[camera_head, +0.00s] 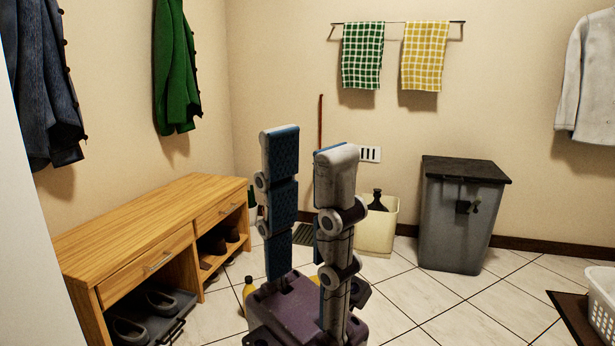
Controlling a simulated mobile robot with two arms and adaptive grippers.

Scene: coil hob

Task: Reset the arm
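My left gripper (308,142) stands upright in the middle of the head view, with its fingers pointing up. The two fingers are apart and nothing is between them, so it is open and empty. Blue pads show on the fingers, and its dark purple base is at the bottom of the view. It hides part of the floor and back wall. My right gripper is not in view.
A wooden shoe bench (135,225) stands at the left. A grey bin (455,225) and cream container (375,235) stand by the back wall. A white basket (603,305) is at the lower right. Tiled floor (465,315) lies open between bin and basket.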

